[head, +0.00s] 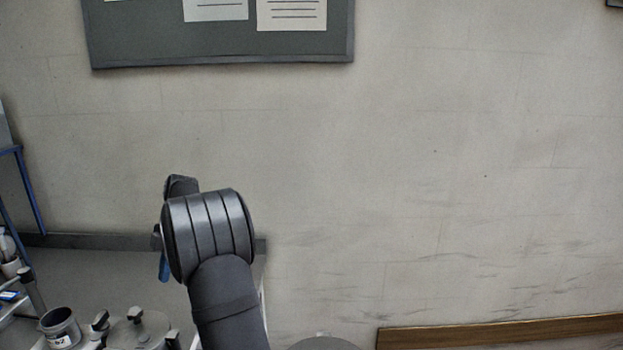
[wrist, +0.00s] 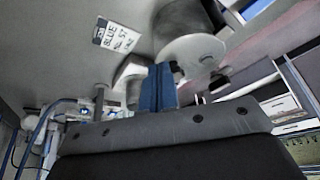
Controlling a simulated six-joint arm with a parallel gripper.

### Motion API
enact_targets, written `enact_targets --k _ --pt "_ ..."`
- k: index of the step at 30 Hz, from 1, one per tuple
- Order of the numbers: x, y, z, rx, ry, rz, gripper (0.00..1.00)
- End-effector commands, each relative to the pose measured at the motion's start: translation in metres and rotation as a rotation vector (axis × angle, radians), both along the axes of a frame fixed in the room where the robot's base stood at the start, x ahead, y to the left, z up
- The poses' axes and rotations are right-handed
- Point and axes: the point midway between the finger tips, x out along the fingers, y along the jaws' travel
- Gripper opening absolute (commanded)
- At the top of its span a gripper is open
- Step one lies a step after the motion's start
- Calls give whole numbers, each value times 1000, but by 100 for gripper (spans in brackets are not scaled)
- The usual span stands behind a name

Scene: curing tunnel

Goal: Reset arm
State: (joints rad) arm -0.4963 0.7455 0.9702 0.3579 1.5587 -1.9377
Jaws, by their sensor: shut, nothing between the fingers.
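My arm rises from the bottom of the head view, left of centre. Its rounded grey wrist joints stand in front of the bare wall. My gripper (wrist: 158,86) shows in the wrist view as two blue fingers pressed together, with nothing between them. In the head view only a small blue part shows at the left of the wrist joint, and the rest is hidden behind my arm.
A grey cup (head: 61,330) with a label and a lidded round vessel (head: 138,328) stand at the lower left. A notice board (head: 220,48) hangs on the wall. A wooden rail (head: 500,331) runs along the lower right. The wall right of my arm is clear.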

Motion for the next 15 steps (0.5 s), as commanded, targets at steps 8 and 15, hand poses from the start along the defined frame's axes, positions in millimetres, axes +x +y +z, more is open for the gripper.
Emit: enact_targets --k 8,15 --pt "-21 16 -47 0 0 4 0" --pt "-35 23 -46 0 0 -4 0"
